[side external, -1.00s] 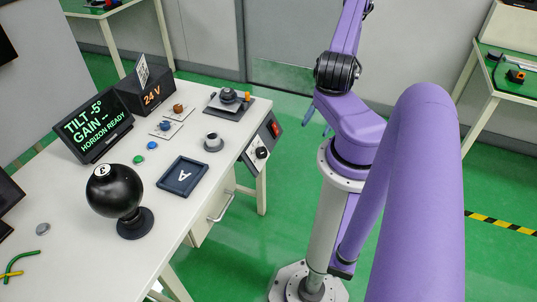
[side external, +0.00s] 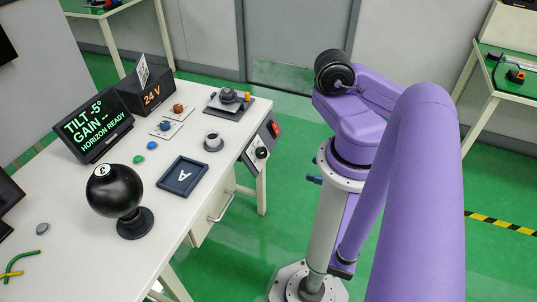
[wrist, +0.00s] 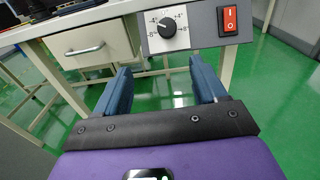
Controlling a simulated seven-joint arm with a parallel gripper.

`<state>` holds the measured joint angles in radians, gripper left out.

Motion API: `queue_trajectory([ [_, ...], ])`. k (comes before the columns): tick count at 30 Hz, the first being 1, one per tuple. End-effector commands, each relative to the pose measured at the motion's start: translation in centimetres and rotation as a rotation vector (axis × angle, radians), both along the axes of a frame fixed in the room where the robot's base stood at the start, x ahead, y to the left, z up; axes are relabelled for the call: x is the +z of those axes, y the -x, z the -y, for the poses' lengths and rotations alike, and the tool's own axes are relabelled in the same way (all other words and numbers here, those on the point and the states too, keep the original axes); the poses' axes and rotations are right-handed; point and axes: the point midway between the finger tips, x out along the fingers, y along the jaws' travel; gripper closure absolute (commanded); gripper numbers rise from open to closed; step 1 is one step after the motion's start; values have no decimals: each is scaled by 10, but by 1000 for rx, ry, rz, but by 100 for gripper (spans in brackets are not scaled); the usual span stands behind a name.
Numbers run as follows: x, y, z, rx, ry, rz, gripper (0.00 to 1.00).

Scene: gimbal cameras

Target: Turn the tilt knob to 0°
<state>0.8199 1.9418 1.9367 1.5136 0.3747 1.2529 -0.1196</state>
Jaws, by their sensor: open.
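The tilt knob (wrist: 167,30) is a black round knob on a grey panel on the bench's front edge, with a printed scale from -8 to +8. Its white mark seems to point up and left, near -4. The knob also shows in the side external view (side external: 262,152). The display (side external: 92,125) reads TILT -5°, GAIN -- and HORIZON READY. My gripper (wrist: 162,72) has its two blue fingers wide apart with nothing between them. It is clear of the knob, which lies beyond the fingers. In the side external view my arm mostly hides the gripper; blue parts show beside the column.
A red rocker switch (wrist: 230,19) is right of the knob. A drawer with a handle (wrist: 84,49) is under the bench, left of the panel. A black ball camera (side external: 114,190), a tray marked A (side external: 182,176) and several buttons stand on the bench. The floor before the panel is clear.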

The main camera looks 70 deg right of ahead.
Motion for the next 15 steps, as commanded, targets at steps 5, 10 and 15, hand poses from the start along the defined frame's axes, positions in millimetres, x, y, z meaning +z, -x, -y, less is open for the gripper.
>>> queue_trajectory([
  [5, -4, -7, -2, -83, -7, 30, 29],
  [10, -4, -18, -1, -86, -7, 33, 29],
  [15, -4, -45, -1, -81, -9, 34, 29],
])
